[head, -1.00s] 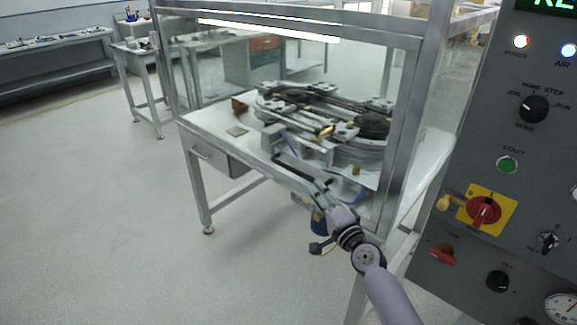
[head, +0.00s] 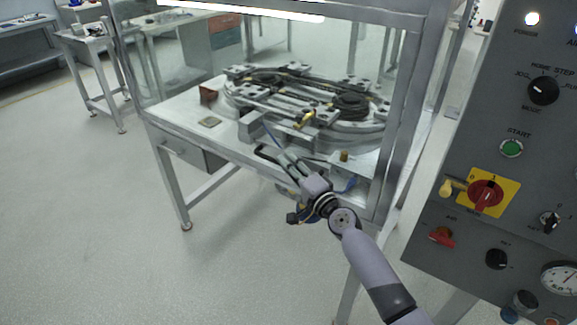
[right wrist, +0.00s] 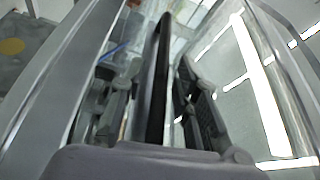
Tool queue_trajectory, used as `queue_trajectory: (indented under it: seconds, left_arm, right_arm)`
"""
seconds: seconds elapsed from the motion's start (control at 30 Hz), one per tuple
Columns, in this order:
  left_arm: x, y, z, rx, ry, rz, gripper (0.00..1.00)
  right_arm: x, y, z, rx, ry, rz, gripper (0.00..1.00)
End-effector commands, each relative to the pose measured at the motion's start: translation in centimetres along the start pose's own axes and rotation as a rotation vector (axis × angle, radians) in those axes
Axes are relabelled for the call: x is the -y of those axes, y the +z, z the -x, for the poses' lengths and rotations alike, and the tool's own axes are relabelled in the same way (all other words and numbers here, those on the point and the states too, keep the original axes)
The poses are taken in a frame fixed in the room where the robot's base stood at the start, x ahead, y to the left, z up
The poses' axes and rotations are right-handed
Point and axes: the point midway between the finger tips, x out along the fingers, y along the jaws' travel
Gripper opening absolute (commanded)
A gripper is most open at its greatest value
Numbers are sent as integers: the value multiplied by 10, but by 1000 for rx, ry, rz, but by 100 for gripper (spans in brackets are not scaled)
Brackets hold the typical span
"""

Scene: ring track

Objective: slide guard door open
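The guard door is a clear pane (head: 180,60) on the front of a metal-framed enclosure in the head view. It appears closed across the front, though its exact edges are hard to tell. A dark bar handle (head: 266,151) shows low on the front. My right gripper (head: 281,157) is at this handle, its arm coming from the lower right. In the right wrist view, the dark handle bar (right wrist: 155,80) runs between the two fingers of my right gripper (right wrist: 160,100). Gaps seem to show on both sides, so the fingers look open around it. My left gripper is not in view.
Behind the pane, a ring track (head: 310,105) with carriages sits on a white table (head: 180,110). A grey control panel (head: 480,130) with knobs and a green start button stands close on the right. A thick metal post (head: 400,120) is beside my right arm. Floor at left is clear.

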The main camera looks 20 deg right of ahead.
Motion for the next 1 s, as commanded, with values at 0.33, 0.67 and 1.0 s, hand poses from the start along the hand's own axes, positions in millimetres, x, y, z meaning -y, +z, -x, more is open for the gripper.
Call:
queue_trajectory:
  seconds: [0.33,0.67,1.0]
  left_arm:
    - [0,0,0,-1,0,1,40]
    - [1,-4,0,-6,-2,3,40]
    - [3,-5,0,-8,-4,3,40]
  right_arm:
    - [0,0,0,0,0,0,4]
    - [0,0,0,0,1,0,0]
    - [-1,0,0,0,1,0,0]
